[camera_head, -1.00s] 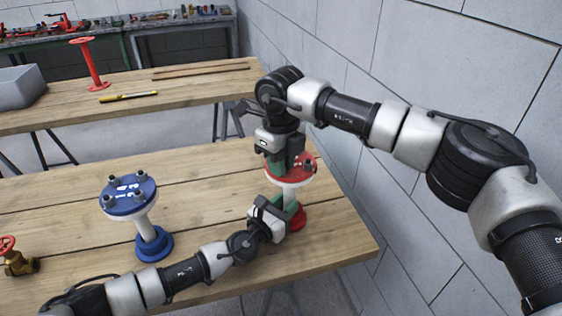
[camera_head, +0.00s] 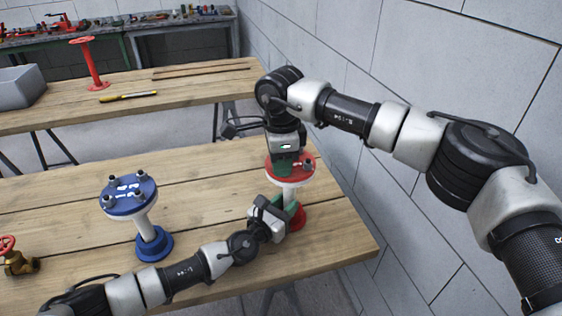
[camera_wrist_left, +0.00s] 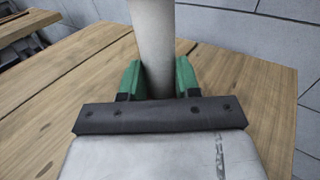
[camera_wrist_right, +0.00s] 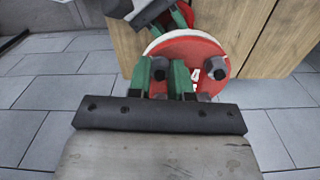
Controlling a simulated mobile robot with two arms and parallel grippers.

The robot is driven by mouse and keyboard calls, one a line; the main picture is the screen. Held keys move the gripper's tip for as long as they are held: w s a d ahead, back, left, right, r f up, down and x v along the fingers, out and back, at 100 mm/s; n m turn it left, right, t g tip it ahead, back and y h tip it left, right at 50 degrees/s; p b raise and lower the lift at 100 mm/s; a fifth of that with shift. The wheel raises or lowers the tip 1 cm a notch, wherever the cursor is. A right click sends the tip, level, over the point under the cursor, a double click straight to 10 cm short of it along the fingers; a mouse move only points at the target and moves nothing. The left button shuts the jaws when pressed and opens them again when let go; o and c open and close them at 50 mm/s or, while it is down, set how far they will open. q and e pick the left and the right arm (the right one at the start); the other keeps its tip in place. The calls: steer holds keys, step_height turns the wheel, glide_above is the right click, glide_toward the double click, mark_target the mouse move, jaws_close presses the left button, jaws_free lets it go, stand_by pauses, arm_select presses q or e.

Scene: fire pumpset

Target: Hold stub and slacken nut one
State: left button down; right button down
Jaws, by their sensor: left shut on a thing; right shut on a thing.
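The red stub, a white pipe with a red top flange (camera_head: 273,171) and a red foot (camera_head: 297,220), stands upright near the right end of the front table. My left gripper (camera_head: 290,210) is shut around its white pipe, which shows between the green fingers in the left wrist view (camera_wrist_left: 153,45). My right gripper (camera_head: 285,160) points down onto the top flange. In the right wrist view its green fingers are closed on a dark nut (camera_wrist_right: 160,69). A second nut (camera_wrist_right: 218,70) sits on the flange beside them, beside a partly hidden white marking.
A blue stub (camera_head: 128,198) with several nuts stands left of the red one. A brass valve (camera_head: 18,262) with a red wheel lies at the left edge. The rear table holds a red stand (camera_head: 92,66), a yellow tool (camera_head: 128,97) and a grey bin (camera_head: 22,86). A wall rises on the right.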

steer(key=shift+d+r+n, duration=0.1)
steer(key=shift+n, duration=0.7)
steer(key=shift+w, duration=0.1)
steer(key=c, duration=1)
jaws_free()
step_height(320, 180, up, 12)
steer(key=shift+f, duration=0.1)
